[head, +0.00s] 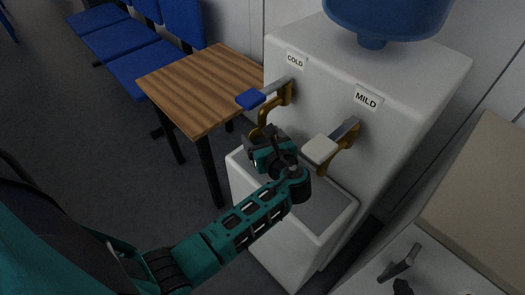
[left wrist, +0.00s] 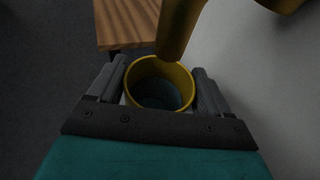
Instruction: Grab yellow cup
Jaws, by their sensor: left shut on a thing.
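The yellow cup (left wrist: 158,85) shows in the left wrist view, seen from above into its open mouth. The inside near its bottom looks bluish; I cannot tell for sure whether it is liquid. The fingers of my left gripper (left wrist: 160,92) are shut on it, one on each side. In the head view my left gripper (head: 264,148) is in front of the water dispenser (head: 405,75), below the cold tap (head: 275,100). There the cup is almost wholly hidden by the gripper. The cold tap's spout (left wrist: 178,28) hangs just above the cup's rim. My right gripper is not in view.
The mild tap (head: 333,150) with a white lever is close to the right of my left gripper. The dispenser's lower ledge (head: 325,205) is beneath. A wooden table (head: 205,85) stands to the left, blue chairs (head: 140,65) behind it. A cabinet (head: 475,190) is at the right.

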